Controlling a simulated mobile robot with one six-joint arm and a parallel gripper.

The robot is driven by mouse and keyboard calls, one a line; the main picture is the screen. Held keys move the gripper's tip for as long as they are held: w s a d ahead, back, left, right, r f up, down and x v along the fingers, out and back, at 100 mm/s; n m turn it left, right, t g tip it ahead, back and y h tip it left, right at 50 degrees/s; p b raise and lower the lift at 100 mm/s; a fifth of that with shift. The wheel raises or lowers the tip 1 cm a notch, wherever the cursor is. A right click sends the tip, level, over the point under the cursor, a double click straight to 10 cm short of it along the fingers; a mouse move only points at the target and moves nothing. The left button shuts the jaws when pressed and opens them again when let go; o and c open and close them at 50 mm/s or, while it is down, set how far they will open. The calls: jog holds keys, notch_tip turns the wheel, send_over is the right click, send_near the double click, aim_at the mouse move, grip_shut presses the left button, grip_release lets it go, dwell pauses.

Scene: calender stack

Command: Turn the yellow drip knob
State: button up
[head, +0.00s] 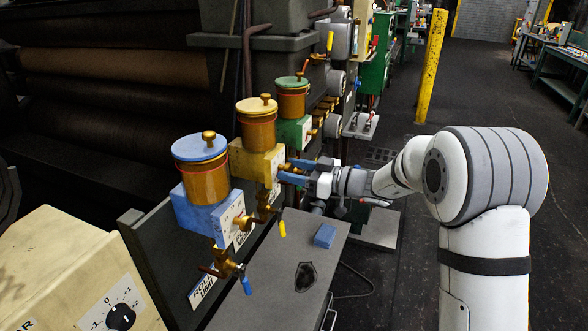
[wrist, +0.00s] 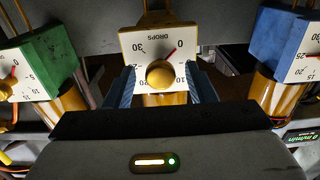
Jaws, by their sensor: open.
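The yellow drip knob (wrist: 160,74) is a round yellow-gold knob on a white dial marked DROPS. The dial has a thin red pointer near the 0. The dial is on the front of the yellow box (head: 255,160), below a yellow-lidded brass cup (head: 257,128). My gripper (head: 290,171) is in front of this box with its blue fingers pointing at it. In the wrist view, my open gripper (wrist: 161,88) has one finger on each side of the knob, with gaps between. In the head view, my fingers hide the knob.
A blue oiler (head: 203,180) stands nearer and a green oiler (head: 292,110) farther, each with its own dial. Brass taps stick out below the boxes. A small blue block (head: 325,236) lies on the grey cabinet top (head: 285,270). A yellow post (head: 431,65) stands behind.

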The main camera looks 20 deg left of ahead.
jog(key=shift+c, duration=0.2)
jog(key=c, duration=0.9)
jog(key=shift+f+b, duration=0.15)
jog(key=shift+b, duration=0.5)
